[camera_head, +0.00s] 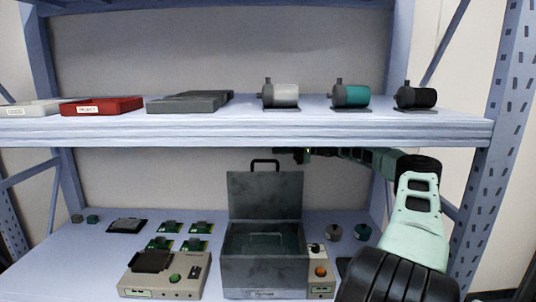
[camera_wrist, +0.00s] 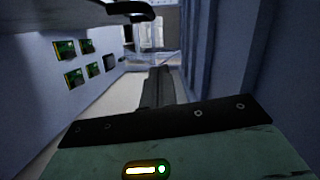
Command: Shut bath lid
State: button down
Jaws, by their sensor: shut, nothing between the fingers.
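The grey metal bath (camera_head: 265,275) stands on the lower shelf with its lid (camera_head: 265,198) open, raised upright at the back. The lid's black handle (camera_head: 265,163) sticks up from its top edge. A wire handle shows inside the open bath. My gripper (camera_head: 280,151) reaches in from the right above the lid's top edge, close to the handle; I cannot tell whether they touch. In the wrist view my gripper's dark shut fingers (camera_wrist: 158,88) point ahead with nothing between them. A dark curved piece (camera_wrist: 130,10), probably the lid handle, shows at the top there.
The upper shelf (camera_head: 250,128) runs just above my gripper and carries trays and several cylinders. A control box with an orange button (camera_head: 321,272) adjoins the bath on the right. A beige device (camera_head: 165,276) and several green boards (camera_head: 180,235) lie to the left.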

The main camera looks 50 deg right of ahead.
jog(key=a+p, duration=0.2)
jog(key=a, duration=0.4)
jog(key=shift+a+f, duration=0.2)
jog(key=shift+f, duration=0.25)
